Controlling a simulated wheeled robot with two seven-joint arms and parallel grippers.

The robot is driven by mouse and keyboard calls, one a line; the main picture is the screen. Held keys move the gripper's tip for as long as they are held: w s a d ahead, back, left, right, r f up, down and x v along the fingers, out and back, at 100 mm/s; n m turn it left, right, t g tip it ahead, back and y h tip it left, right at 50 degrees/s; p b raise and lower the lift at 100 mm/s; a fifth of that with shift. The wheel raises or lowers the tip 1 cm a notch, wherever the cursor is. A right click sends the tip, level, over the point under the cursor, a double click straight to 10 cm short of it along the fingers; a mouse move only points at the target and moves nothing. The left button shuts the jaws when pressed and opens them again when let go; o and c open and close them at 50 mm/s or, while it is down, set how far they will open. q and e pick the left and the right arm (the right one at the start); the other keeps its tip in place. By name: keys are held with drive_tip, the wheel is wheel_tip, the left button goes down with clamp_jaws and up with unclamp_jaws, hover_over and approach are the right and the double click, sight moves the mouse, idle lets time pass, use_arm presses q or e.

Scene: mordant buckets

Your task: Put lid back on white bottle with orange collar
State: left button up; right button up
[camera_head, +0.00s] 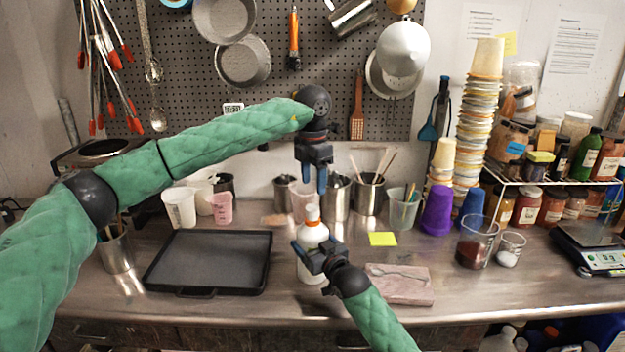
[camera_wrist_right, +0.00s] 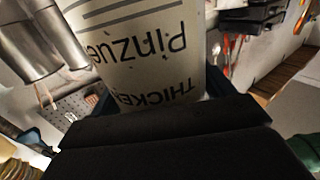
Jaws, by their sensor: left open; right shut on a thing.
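The white bottle (camera_head: 311,238) stands upright on the steel counter, with an orange collar (camera_head: 312,224) near its top. A small white cap-like piece (camera_head: 312,212) sits above the collar; I cannot tell whether it is the loose lid or how firmly it is seated. My right gripper (camera_head: 313,250) is shut on the bottle's body from the front. The bottle's printed side (camera_wrist_right: 145,50) fills the right wrist view, its lettering upside down. My left gripper (camera_head: 314,184) points down, open, just above the bottle's top, with nothing seen between its fingers.
A black tray (camera_head: 264,264) lies left of the bottle, and a pinkish stone slab (camera_head: 408,291) lies to its right. A yellow note (camera_head: 382,239) is on the counter. Metal cups (camera_head: 369,194) with tools stand behind. Glass beakers (camera_head: 476,243) and a scale (camera_head: 590,246) are farther right.

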sight(312, 207)
use_arm(q)
drive_tip(key=shift+a+n, duration=0.1)
drive_tip(key=shift+n, duration=1.2)
drive_tip(key=shift+s, duration=0.1)
drive_tip(key=shift+f, duration=4)
drive_tip(key=shift+c, duration=0.2)
drive_tip(key=c, duration=1)
drive_tip(key=shift+c, duration=0.2)
